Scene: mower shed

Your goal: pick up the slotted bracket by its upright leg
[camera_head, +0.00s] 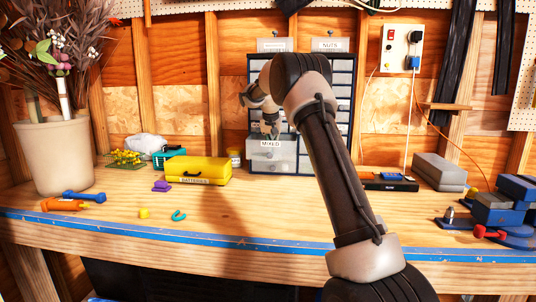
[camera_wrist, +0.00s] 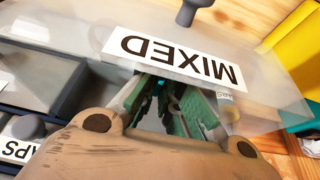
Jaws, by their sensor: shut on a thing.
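My gripper (camera_head: 269,130) reaches down into the pulled-out drawer (camera_head: 272,157) labelled MIXED in the parts cabinet. In the wrist view the drawer's clear front (camera_wrist: 112,37) hides part of the fingers. In the head view the bracket is hidden by the drawer and my gripper.
The cabinet (camera_head: 343,78) has rows of small drawers. A yellow case (camera_head: 199,169) labelled BATTERIES stands left of the open drawer. A grey block (camera_head: 440,172) and a blue vise (camera_head: 503,207) are at the right. The bench (camera_head: 240,210) is clear in front of the cabinet.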

